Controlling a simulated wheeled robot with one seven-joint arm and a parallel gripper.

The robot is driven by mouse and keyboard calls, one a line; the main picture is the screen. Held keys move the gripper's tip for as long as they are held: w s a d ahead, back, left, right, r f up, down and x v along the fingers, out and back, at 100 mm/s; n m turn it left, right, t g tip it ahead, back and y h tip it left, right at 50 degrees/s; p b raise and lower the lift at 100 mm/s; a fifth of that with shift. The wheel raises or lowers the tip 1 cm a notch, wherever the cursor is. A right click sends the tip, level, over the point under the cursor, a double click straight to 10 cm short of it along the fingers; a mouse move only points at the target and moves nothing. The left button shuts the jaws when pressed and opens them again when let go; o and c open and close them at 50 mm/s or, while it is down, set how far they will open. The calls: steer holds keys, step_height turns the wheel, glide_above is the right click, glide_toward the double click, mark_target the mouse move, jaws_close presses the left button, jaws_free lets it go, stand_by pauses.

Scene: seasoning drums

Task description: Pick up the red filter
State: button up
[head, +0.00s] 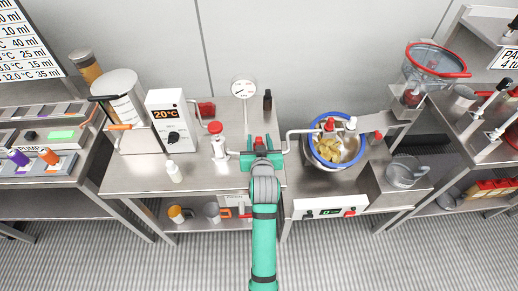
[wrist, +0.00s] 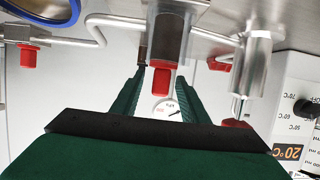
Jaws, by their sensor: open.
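A red piece (wrist: 161,79), which looks like the red filter, protrudes from the end of a metal cylinder (wrist: 170,35) on the pipe line. In the wrist view it shows between the two green fingers of my gripper (wrist: 160,72), with a visible gap on each side. The fingers are apart and hold nothing. In the head view my gripper (head: 260,151) is over the middle counter, with a bit of red (head: 258,141) showing at its jaws. Contact or exact depth cannot be told.
A second metal cylinder (wrist: 257,75) stands close on the right in the wrist view. Metal pipes cross near the gripper. A blue-rimmed bowl (head: 337,165) with yellowish pieces is to the right, and a temperature box (head: 170,120) is to the left. A gauge (head: 243,89) is behind.

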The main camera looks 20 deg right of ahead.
jaws_close()
steer(key=shift+w, duration=0.1)
